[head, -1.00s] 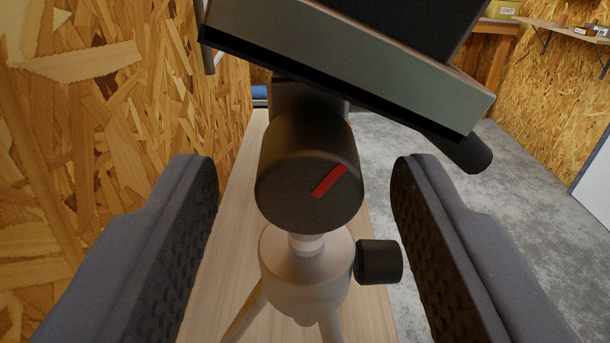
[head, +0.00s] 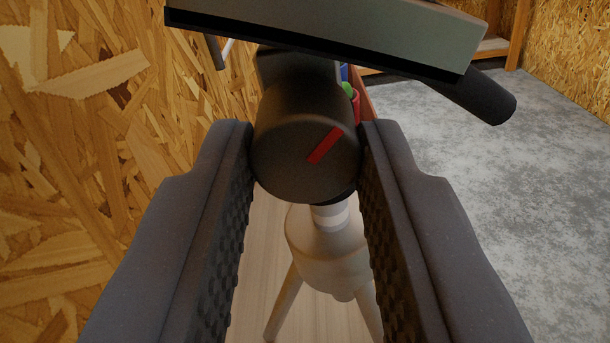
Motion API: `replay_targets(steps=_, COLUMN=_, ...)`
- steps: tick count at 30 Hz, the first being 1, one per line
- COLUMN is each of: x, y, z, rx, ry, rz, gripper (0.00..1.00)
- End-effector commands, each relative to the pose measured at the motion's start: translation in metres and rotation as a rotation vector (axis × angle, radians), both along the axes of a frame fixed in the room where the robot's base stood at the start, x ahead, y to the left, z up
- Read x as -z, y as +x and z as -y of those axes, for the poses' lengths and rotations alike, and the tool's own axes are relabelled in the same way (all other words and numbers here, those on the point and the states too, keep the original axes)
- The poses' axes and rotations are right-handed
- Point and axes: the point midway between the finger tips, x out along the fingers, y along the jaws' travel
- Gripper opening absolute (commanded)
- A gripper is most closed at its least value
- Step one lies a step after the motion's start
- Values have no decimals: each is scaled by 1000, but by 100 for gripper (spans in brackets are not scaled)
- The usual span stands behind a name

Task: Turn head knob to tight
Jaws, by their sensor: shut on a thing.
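The head knob (head: 290,158) is a dark round cylinder facing me, with a red mark (head: 326,146) slanting up to the right on its face. My gripper (head: 306,150) is shut on it, one textured pad against each side. The knob belongs to the head of a small pale tripod (head: 330,250). Above it sits a grey plate-like body (head: 330,30) with a black lower edge, tilted slightly down to the right. A dark handle (head: 480,97) sticks out at the right under the body. The tripod's lower parts are partly hidden by my right finger.
The tripod stands on a wooden plank bench (head: 262,285). A chipboard wall (head: 90,130) is close on the left. Grey floor (head: 490,190) lies open at the right. A red container (head: 358,92) with coloured things shows behind the knob.

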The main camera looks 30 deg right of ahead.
Motion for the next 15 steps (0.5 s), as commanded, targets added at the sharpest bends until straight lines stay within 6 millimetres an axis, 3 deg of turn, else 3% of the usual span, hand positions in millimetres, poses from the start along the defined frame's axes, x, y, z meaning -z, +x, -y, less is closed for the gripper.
replay_targets(steps=15, x=0, y=0, z=-1, rx=-1, ry=381, rz=284, gripper=3)
